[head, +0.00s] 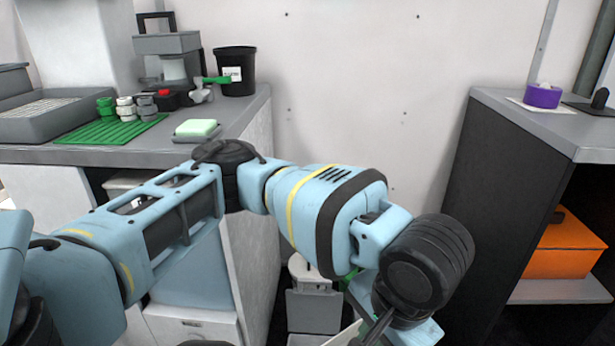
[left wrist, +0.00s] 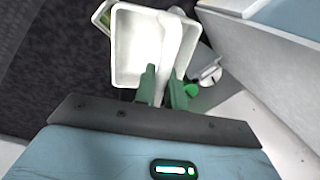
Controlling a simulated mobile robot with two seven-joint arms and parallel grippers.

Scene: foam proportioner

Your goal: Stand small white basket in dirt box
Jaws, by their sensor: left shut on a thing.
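The small white basket (left wrist: 138,45) is in the left wrist view, seen from its open side, and looks empty. The green fingers of my left gripper (left wrist: 165,88) are shut on its near wall. In the head view my left arm reaches low between the two counters; its gripper is mostly hidden behind the wrist. A white edge (head: 345,335) at the bottom there may be the basket. A grey box (head: 314,303) stands low behind the arm; I cannot tell whether it is the dirt box. My right gripper is not in view.
The left counter (head: 60,154) holds a black bucket (head: 236,75), a green mat (head: 110,131) and a pale green sponge (head: 197,127). The right shelf unit (head: 520,110) carries a purple roll (head: 543,95) and holds an orange box (head: 565,245). A narrow gap lies between the units.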

